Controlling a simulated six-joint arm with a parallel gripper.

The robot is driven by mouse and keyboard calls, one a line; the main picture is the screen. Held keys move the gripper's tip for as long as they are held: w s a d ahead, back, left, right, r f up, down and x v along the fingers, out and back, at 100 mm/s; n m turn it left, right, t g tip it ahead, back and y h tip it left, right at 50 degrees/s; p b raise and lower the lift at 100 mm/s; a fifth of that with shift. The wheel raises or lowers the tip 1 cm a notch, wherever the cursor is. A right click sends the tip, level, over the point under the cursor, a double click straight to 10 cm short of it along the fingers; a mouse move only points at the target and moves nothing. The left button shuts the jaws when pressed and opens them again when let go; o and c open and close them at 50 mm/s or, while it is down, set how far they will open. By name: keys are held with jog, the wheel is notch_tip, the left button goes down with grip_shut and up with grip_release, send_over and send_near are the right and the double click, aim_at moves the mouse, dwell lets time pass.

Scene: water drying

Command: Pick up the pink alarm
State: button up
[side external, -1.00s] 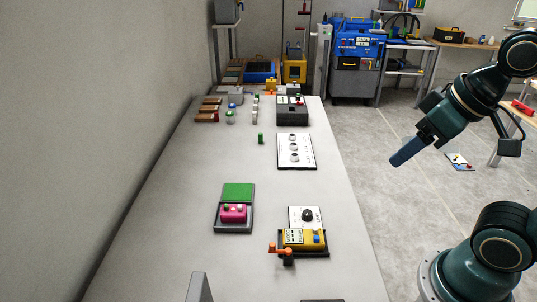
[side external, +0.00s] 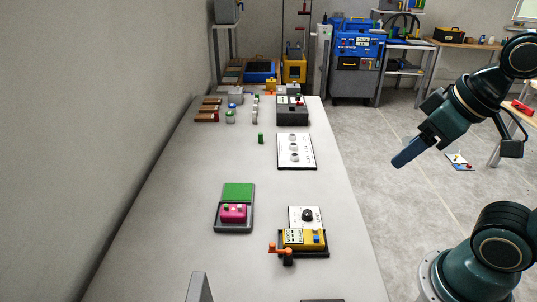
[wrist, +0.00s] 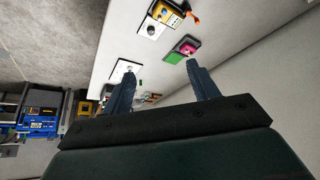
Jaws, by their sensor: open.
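The pink alarm (side external: 233,213) is a small pink box with buttons on top. It sits on the near part of a dark tray (side external: 219,224), in front of a green pad (side external: 238,192), on the long light table. It also shows in the wrist view (wrist: 187,48), beyond my right-hand fingertip. My gripper (side external: 406,153) is in the air to the right of the table, well apart from the alarm. In the wrist view its two fingers (wrist: 160,65) stand wide apart with nothing between them.
A yellow device (side external: 304,236) with an orange lever stands right of the alarm at the table's right edge. A white panel with knobs (side external: 295,151) and a black box (side external: 291,112) lie farther back. A grey wall borders the left side. The table's middle is mostly clear.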

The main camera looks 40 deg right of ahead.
jog(key=shift+o, duration=0.3)
jog(key=w+a+f+n+g+y, duration=0.1)
jog(key=w+a+f+n, duration=0.1)
jog(key=w, duration=0.8)
jog(key=w+a+f+n, duration=0.1)
jog(key=w+n, duration=0.2)
jog(key=w, duration=0.7)
jog(key=w+a+f+n+y, duration=0.1)
jog(key=w+a+f+n, duration=0.1)
jog(key=w+f, duration=0.5)
jog(key=w+a+f+n+g+y, duration=0.1)
jog(key=w+f+n, duration=0.1)
jog(key=w+f, duration=0.5)
jog(key=x, duration=0.4)
jog(key=shift+s+f, duration=0.2)
jog(key=shift+f, duration=0.3)
jog(key=shift+d, duration=0.1)
send_over(234, 214)
jog(key=d, duration=0.3)
jog(key=shift+s+a+f, duration=0.1)
jog(key=shift+s+f, duration=0.05)
jog(key=shift+f, duration=3.8)
